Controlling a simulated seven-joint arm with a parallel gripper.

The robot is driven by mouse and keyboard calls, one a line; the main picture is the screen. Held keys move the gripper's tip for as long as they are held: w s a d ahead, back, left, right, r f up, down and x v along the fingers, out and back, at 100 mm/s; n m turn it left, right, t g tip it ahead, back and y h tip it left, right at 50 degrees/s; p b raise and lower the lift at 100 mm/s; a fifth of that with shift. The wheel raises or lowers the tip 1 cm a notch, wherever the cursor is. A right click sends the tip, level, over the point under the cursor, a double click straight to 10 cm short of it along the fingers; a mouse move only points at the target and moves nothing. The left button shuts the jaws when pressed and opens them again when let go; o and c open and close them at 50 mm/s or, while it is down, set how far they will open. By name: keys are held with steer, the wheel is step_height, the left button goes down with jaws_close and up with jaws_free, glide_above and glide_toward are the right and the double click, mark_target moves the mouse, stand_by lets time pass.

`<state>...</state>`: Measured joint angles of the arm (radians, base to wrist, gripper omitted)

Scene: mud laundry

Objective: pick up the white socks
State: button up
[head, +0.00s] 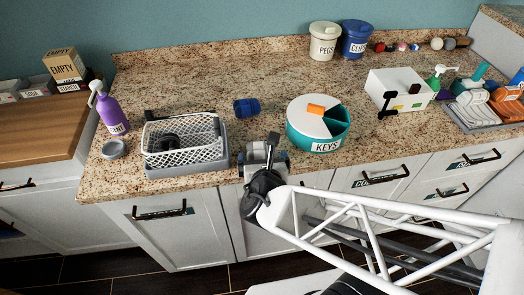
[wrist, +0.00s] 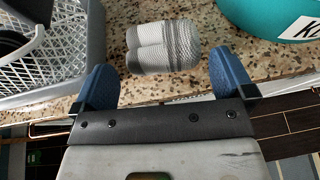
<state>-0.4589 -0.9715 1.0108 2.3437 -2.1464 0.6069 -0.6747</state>
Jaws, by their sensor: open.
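The white socks (wrist: 163,46) are a rolled pair, white with grey ribbing and a darker left end. They lie on the speckled counter near its front edge. My gripper (wrist: 160,78) is open and empty, with one blue finger to the left and one to the right. The socks sit just ahead of the fingertips, roughly centred on the gap, and look clear of both fingers. In the head view my gripper (head: 263,157) is at the counter's front edge and mostly hides the socks.
A grey-white basket (head: 187,162) holding something dark stands close left of my gripper. A teal round KEYS container (head: 318,144) stands to the right. A blue roll (head: 246,107) lies behind on the counter (head: 215,75). A white box (head: 400,90) is further right.

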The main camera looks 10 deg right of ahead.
mark_target(262, 145)
steer(key=shift+x, duration=2.55)
steer(key=shift+d, duration=0.15)
steer(key=shift+c, duration=0.5)
steer(key=c, duration=0.5)
steer(key=shift+r, duration=0.15)
steer(key=shift+c, duration=0.2)
steer(key=shift+r, duration=1.6)
steer(key=s+d+r, duration=0.1)
steer(key=s+d, duration=0.2)
steer(key=s, duration=1.2)
steer(key=shift+s+r, duration=0.2)
steer(key=shift+r, duration=0.1)
steer(key=shift+s, duration=0.15)
